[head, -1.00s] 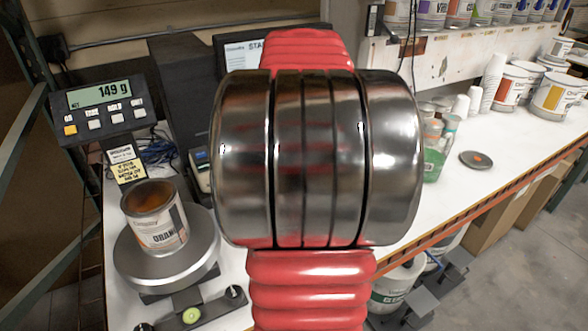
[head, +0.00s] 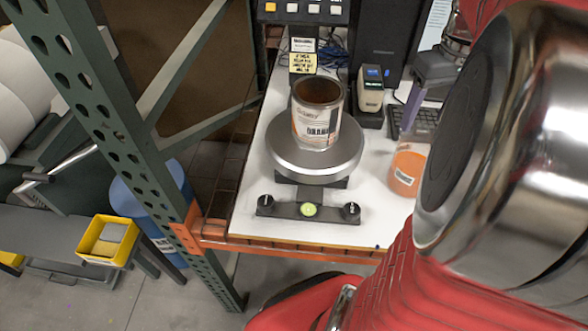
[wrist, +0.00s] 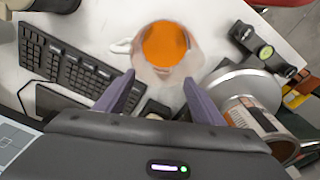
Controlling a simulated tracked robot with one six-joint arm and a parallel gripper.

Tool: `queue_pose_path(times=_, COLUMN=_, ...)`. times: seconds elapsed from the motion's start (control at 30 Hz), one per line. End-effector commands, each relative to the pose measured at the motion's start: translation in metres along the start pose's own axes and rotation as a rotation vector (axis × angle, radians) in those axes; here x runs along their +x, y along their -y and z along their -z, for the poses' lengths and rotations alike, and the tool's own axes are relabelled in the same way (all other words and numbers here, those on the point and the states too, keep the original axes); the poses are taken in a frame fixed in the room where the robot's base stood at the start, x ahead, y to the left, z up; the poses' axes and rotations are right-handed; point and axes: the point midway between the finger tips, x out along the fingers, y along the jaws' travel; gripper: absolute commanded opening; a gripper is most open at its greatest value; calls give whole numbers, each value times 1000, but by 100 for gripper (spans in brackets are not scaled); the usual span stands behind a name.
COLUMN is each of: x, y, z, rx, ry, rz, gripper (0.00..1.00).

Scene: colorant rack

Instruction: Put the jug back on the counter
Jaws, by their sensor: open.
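The jug (head: 408,168) is translucent with orange contents. In the head view it appears upright on the white counter (head: 372,228), right of the scale. The wrist view shows the jug (wrist: 167,45) from above, at the top middle. My gripper (wrist: 159,78) is open, with a purple finger on either side of the jug's near side. Whether the fingers touch it I cannot tell.
The round scale (head: 315,165) bears an open can (head: 316,112) close to the jug. A keyboard (wrist: 65,62) and a small device (head: 371,92) lie near. A green rack post (head: 105,130) stands left of the counter. A yellow bin (head: 108,240) sits lower left.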

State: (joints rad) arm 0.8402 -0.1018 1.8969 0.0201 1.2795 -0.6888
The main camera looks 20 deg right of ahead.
Motion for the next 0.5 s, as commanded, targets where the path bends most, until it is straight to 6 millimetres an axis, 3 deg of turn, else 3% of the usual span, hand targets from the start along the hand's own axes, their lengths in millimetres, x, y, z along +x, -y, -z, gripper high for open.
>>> queue_pose_path(times=0.03, x=-2, y=18, z=4, rx=-15, ry=-15, rz=-9, gripper=62)
queue_pose_path(times=0.2, x=-5, y=74, z=12, rx=-39, ry=-74, rz=-35, gripper=62)
queue_pose_path(times=0.5, x=-3, y=159, z=8, rx=-76, ry=-182, rz=-47, gripper=62)
